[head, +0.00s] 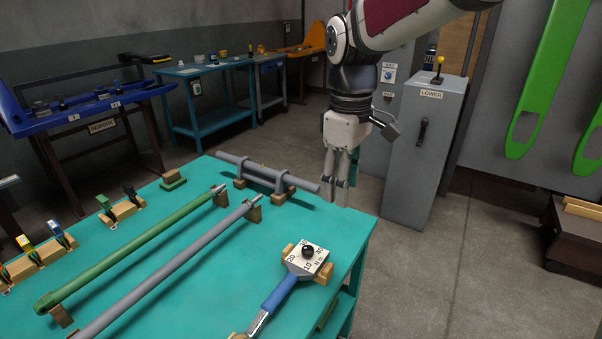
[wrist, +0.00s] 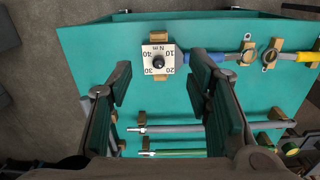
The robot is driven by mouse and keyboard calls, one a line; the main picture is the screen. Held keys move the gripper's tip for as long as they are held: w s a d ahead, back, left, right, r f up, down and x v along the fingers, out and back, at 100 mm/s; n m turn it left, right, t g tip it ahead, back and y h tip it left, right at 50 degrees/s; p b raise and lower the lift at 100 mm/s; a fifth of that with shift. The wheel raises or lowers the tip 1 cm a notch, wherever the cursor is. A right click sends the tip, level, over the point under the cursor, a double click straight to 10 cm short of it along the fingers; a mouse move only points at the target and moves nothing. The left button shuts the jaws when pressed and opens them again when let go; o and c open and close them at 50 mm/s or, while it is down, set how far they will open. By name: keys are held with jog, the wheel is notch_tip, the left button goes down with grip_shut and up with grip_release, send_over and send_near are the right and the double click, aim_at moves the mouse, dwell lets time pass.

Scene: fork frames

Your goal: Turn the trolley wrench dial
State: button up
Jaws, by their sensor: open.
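The wrench dial is a white square plate (head: 308,261) with a black knob (head: 308,250) and numbers from 10 to 40 around it. It lies in wooden rests at the right edge of the teal trolley top (head: 215,290), with a blue-handled wrench (head: 277,295) running toward the front. My gripper (head: 341,182) points down beyond the trolley's far right corner, apart from the dial. In the wrist view my open, empty gripper (wrist: 160,100) has its fingers spread, and the black knob (wrist: 158,61) shows between and above them.
A green bar (head: 130,250) and a grey bar (head: 170,268) lie on the trolley in wooden rests. A short grey bar (head: 268,174) lies near my gripper. A grey cabinet marked LOWER (head: 425,150) stands behind at right.

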aim_at(309, 247)
jog(key=w+a+f+n+g+b, duration=0.1)
jog(key=w+a+f+n+g, duration=0.15)
jog(key=w+a+f, duration=0.4)
jog(key=shift+n+t+y, duration=0.4)
jog(key=shift+n+t, duration=0.05)
jog(key=f, duration=1)
jog(key=s+f, duration=0.1)
jog(key=f, duration=0.4)
jog(key=shift+s+d, duration=0.1)
jog(key=shift+d, duration=0.25)
grip_shut()
